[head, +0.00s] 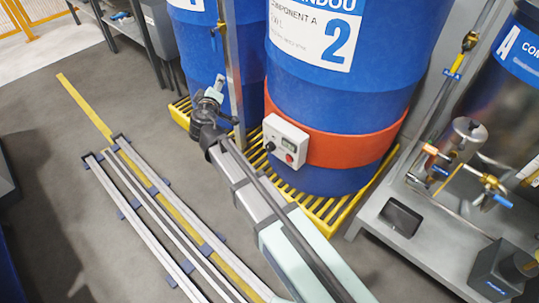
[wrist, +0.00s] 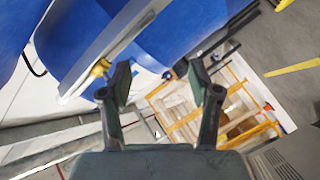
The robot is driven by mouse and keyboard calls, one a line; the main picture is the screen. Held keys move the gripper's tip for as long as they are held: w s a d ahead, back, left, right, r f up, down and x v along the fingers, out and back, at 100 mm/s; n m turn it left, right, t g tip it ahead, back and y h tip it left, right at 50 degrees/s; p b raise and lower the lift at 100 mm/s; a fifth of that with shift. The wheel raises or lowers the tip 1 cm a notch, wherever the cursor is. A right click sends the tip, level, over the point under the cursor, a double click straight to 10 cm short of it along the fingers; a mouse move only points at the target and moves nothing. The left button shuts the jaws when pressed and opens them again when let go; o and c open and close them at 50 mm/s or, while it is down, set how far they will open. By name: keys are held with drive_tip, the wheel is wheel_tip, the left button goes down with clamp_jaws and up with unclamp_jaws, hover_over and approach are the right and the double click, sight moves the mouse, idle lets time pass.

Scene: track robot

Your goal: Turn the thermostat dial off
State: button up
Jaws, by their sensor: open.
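The thermostat box (head: 286,140) is a pale grey box on the red-orange band (head: 350,148) around the blue drum marked 2. A black dial (head: 270,146) sits at its lower left, with a red round part (head: 290,158) at its lower right. The dial's marks are too small to read. My gripper (head: 217,82) is left of the box and higher in the picture, near the metal post, apart from the dial. In the wrist view my gripper (wrist: 160,80) is open with nothing between its fingers. The box and dial do not show clearly there.
An upright metal post (head: 233,60) stands between the two blue drums, close to my gripper. The drums stand on a yellow grate (head: 325,205). A metal bench with pipes and valves (head: 465,145) is at right. Floor rails (head: 150,215) run at left, with open floor beyond.

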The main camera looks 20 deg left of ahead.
drive_tip(key=s+d+f+m+h+b, duration=0.2)
drive_tip(key=s+f+m+h, duration=0.15)
drive_tip(key=f, duration=0.45)
drive_tip(key=s+d+f+m+h+b, duration=0.25)
drive_tip(key=s+f+m, duration=0.2)
drive_tip(key=f, duration=0.25)
drive_tip(key=m+t+h+b, duration=0.1)
drive_tip(key=m+h+b, duration=0.2)
drive_tip(key=m+h, duration=0.4)
approach(268, 149)
drive_tip(key=shift+m+y, duration=0.6)
drive_tip(key=shift+m, duration=0.1)
drive_tip(key=b+x, duration=0.1)
drive_tip(key=x, duration=0.1)
drive_tip(key=b+x, duration=0.1)
drive_tip(key=x, duration=0.2)
drive_tip(key=b+x, duration=0.2)
drive_tip(key=x, duration=0.1)
drive_tip(key=shift+s+d+r, duration=0.15)
drive_tip(key=shift+d+r, duration=0.1)
drive_tip(key=shift+w+d+r, duration=0.1)
drive_tip(key=shift+w+d, duration=0.15)
drive_tip(key=shift+w, duration=0.35)
drive_tip(key=c, duration=1.2)
